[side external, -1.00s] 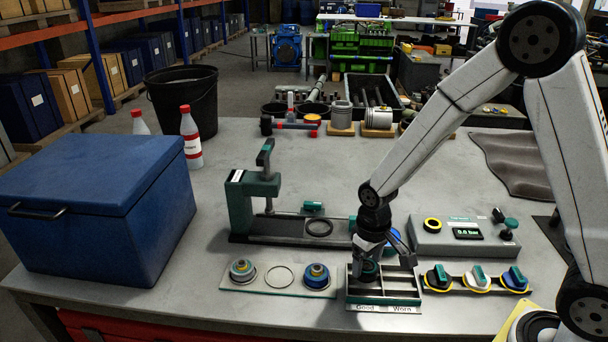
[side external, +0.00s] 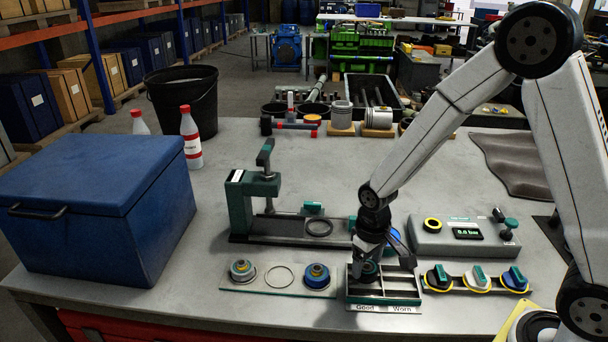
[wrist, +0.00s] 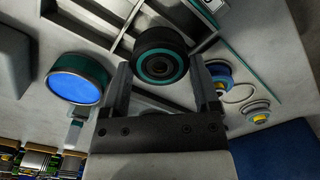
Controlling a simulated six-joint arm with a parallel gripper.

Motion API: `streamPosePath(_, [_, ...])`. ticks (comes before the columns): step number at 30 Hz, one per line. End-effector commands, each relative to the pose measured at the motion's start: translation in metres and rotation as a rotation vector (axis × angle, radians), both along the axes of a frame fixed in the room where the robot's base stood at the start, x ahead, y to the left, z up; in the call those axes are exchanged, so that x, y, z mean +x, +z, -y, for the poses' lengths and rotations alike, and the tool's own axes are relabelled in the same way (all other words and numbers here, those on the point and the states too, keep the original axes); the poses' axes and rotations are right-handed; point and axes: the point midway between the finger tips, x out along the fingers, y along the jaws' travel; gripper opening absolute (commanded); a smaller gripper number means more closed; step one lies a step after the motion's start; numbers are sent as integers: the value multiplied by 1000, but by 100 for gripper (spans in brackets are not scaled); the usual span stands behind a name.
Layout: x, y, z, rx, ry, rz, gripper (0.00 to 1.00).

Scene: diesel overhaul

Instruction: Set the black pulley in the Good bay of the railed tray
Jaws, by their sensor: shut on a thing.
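The black pulley (wrist: 160,55), with a teal ring on its face, is between the two fingers of my gripper (wrist: 161,66) in the wrist view. My gripper is shut on it. In the side view my gripper (side external: 368,266) points down over the left part of the railed tray (side external: 384,301), on the side labelled Good. The pulley (side external: 369,272) shows there low between the fingers, partly hidden by them. I cannot tell whether it touches the tray floor. The right part of the tray, labelled Worn, looks empty.
A plate (side external: 278,288) with two stacked coloured parts and a ring lies left of the tray. A strip with several knobbed parts (side external: 477,280) is to the right. A green press (side external: 250,205) and a gauge box (side external: 460,236) stand behind. A blue chest (side external: 95,215) is at left.

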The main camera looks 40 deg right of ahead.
Motion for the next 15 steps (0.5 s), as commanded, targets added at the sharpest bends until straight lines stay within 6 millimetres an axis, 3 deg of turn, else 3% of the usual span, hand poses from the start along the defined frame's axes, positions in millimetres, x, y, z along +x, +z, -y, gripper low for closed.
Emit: streamPosePath(15, [0, -11, 0, 0, 0, 1, 20])
